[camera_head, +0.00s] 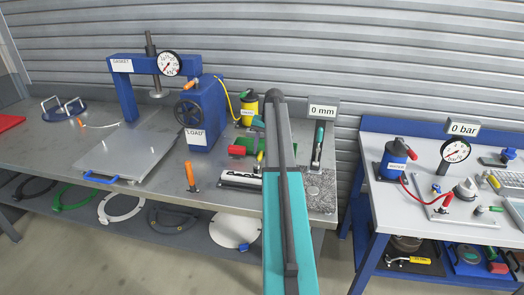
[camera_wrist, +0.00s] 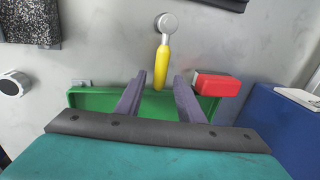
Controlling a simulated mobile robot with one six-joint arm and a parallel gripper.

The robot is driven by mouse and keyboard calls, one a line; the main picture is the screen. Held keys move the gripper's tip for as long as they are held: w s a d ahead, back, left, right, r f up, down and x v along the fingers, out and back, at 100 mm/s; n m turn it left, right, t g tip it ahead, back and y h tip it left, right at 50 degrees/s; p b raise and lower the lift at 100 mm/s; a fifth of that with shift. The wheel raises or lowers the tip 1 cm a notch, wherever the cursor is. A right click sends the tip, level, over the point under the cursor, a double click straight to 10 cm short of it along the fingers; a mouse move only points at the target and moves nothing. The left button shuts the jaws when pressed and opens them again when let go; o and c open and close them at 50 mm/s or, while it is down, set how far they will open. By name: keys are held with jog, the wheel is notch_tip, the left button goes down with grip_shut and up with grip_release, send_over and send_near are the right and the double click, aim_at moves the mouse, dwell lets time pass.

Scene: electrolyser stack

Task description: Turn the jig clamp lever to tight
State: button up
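In the wrist view, a yellow lever (camera_wrist: 162,62) with a round grey hub (camera_wrist: 166,23) lies over the grey bench, its handle pointing back at my gripper. I take it for the jig clamp lever; no tight mark is readable. A green jig plate (camera_wrist: 95,98) with a raised edge lies below it, and a red block (camera_wrist: 215,84) sits at its right. My gripper (camera_wrist: 159,80) is open, with the handle's near end between the fingertips in the picture. I cannot tell whether they touch it. In the head view, my arm hides most of the jig (camera_head: 250,143).
A blue press (camera_head: 205,112) labelled LOAD stands left of the jig. A white cylinder (camera_head: 241,180) lies near the front edge. A second bench (camera_head: 385,215) stands further right.

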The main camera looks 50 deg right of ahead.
grip_shut()
jog(key=shift+w+d, duration=0.1)
